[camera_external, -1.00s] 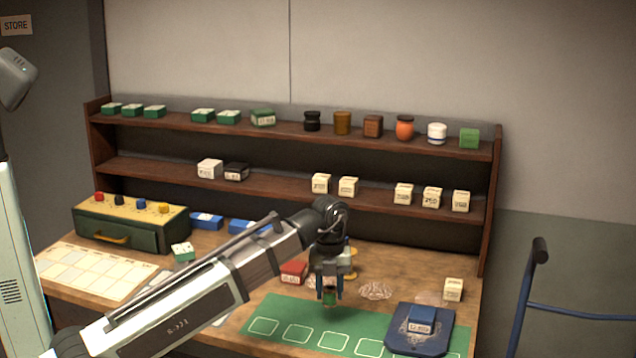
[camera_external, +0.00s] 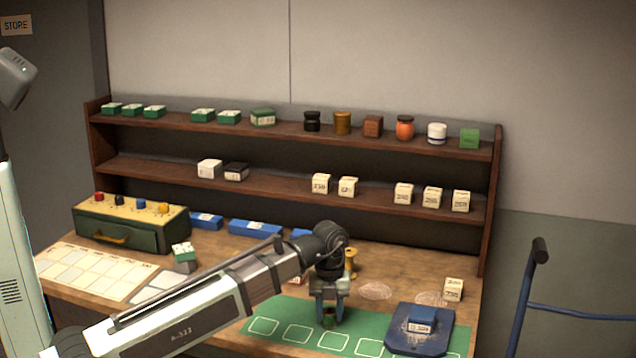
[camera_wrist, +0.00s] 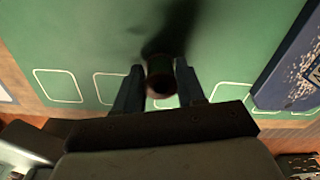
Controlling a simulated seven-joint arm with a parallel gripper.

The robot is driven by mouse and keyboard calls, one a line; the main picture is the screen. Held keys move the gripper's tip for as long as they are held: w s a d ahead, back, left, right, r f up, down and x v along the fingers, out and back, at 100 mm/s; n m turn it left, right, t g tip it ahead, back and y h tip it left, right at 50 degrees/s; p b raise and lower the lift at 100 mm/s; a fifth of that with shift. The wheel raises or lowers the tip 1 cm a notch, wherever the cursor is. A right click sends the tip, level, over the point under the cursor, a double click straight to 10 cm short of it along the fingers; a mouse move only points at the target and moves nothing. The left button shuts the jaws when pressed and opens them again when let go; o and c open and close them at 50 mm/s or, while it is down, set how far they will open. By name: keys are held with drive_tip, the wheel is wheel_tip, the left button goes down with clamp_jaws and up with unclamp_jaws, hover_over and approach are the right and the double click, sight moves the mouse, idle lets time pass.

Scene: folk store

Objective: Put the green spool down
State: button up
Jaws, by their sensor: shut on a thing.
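My gripper (camera_external: 329,316) is shut on the green spool (camera_external: 329,321), low over the green mat (camera_external: 270,311). In the wrist view the spool (camera_wrist: 160,76) sits between the two fingers (camera_wrist: 160,90), its brownish end toward the camera. The mat (camera_wrist: 90,40) lies below it, with a row of white-outlined squares along its near side. A dark shadow runs from the spool across the mat. I cannot tell whether the spool touches the mat.
A blue tray (camera_external: 440,340) with a blue labelled box (camera_external: 422,318) lies at the mat's right end. A yellow spool (camera_external: 351,264) stands behind my gripper. A cream block (camera_external: 454,289) stands at the right. The mat's left part is clear.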

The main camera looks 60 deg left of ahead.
drive_tip(key=shift+f, duration=0.15)
drive_tip(key=o, duration=1)
wheel_tip(320, 180, up, 12)
drive_tip(key=shift+r, duration=0.2)
idle(0.4)
